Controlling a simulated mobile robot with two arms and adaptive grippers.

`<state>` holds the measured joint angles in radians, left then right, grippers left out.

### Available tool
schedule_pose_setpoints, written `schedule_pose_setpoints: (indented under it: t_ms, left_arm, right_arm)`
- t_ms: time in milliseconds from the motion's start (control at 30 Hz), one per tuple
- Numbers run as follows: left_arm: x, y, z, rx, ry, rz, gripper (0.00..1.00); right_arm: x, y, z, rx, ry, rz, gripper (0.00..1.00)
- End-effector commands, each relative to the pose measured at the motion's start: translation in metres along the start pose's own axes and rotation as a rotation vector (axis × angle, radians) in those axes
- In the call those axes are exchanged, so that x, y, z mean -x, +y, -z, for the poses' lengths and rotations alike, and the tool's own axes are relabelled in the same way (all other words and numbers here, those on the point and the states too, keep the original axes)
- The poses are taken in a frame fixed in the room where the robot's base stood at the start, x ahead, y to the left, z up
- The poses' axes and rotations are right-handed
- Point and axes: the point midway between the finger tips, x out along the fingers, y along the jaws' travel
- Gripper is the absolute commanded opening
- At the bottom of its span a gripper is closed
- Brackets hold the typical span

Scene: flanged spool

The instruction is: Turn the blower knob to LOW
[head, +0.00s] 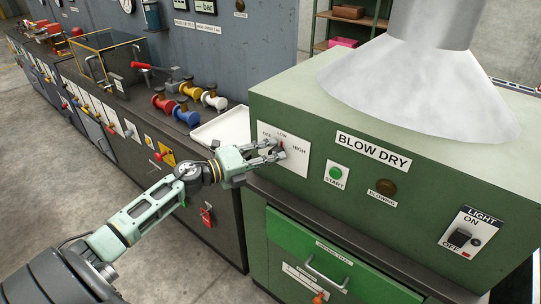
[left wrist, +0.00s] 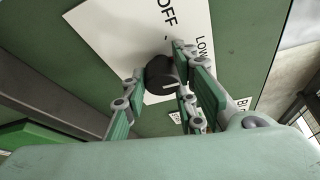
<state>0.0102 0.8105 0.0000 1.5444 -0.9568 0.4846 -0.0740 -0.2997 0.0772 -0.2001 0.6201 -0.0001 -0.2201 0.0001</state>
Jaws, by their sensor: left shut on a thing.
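The blower knob (left wrist: 158,72) is a dark round knob on a white dial plate (head: 296,160) marked OFF, LOW and HIGH. The plate is on the green BLOW DRY cabinet (head: 328,125). My left gripper (head: 276,149) reaches the plate from the left and is shut on the knob. In the left wrist view the fingers (left wrist: 160,88) stand on either side of the knob. A short light mark shows on the knob's face, but I cannot tell which label it points to. In the head view the fingers mostly hide the knob. My right gripper is not in view.
A green START button (head: 337,173), a BLOWING lamp (head: 384,187) and a LIGHT switch (head: 460,238) are right of the dial. A white tray (head: 222,128) and several coloured spools (head: 186,113) lie on the bench at left. A metal hood (head: 420,80) stands on top.

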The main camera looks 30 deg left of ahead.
Motion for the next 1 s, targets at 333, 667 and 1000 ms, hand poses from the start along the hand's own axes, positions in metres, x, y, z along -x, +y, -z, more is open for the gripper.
schedule_pose_setpoints:
  t_ms: [333, 667, 1000]
  left_arm:
    - [0.0, 0.007, 0.005, 0.004, 0.009, -0.01, 0.42]
    - [0.002, 0.003, 0.002, 0.003, 0.004, -0.004, 0.42]
    - [0.05, 0.005, 0.003, 0.005, 0.006, -0.009, 0.42]
  right_arm:
    - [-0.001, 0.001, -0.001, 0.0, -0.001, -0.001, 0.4]
    - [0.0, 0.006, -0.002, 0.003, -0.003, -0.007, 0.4]
    - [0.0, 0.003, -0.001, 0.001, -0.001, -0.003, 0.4]
